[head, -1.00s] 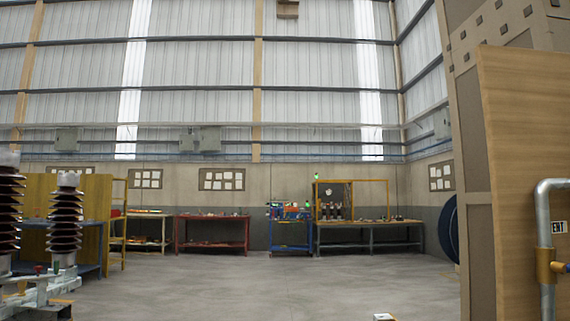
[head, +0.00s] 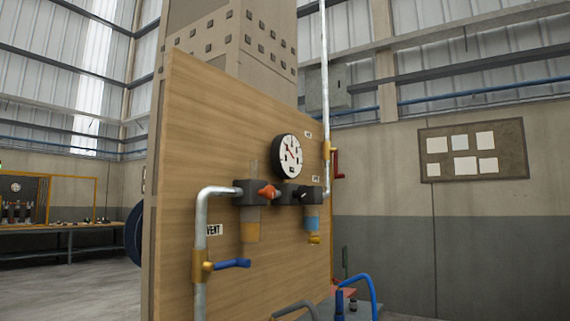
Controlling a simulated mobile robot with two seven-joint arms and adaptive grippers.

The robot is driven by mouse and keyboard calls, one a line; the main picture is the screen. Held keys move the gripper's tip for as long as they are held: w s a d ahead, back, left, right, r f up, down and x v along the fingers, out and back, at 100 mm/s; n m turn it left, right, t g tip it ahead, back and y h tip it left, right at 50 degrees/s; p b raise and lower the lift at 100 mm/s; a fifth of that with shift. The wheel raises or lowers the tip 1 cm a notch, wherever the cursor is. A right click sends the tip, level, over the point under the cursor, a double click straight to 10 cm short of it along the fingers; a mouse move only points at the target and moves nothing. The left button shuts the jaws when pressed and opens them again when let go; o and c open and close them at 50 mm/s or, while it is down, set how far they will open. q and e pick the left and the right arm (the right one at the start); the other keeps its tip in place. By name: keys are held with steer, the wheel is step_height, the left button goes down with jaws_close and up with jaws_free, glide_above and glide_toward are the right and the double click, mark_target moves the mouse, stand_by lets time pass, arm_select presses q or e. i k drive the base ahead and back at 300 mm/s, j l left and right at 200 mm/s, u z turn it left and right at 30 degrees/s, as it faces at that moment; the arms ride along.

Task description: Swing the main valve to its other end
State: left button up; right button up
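A wooden panel (head: 185,120) carries pipework in the head view. On the pipe at its right edge is a brass valve with a red lever (head: 337,163) that hangs down. On the left pipe is a brass valve (head: 202,266) with a blue lever (head: 232,263) pointing right, below a label (head: 214,230) reading VENT. An orange knob (head: 267,191) and a black knob (head: 302,192) sit on the blocks between. Other labels are too small to read, so I cannot tell which valve is the main one. Neither gripper is in view.
A round gauge (head: 288,156) sits above the blocks. Blue and grey curved bars (head: 368,284) stand low in front of the panel's right side. A notice board (head: 471,150) hangs on the right wall. Floor (head: 70,285) is clear at the lower left.

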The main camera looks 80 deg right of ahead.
mark_target(337, 176)
steer(key=z, duration=2.9)
steer(key=i+l+u, duration=0.3)
steer(key=i+l, duration=0.05)
steer(key=l, duration=0.1)
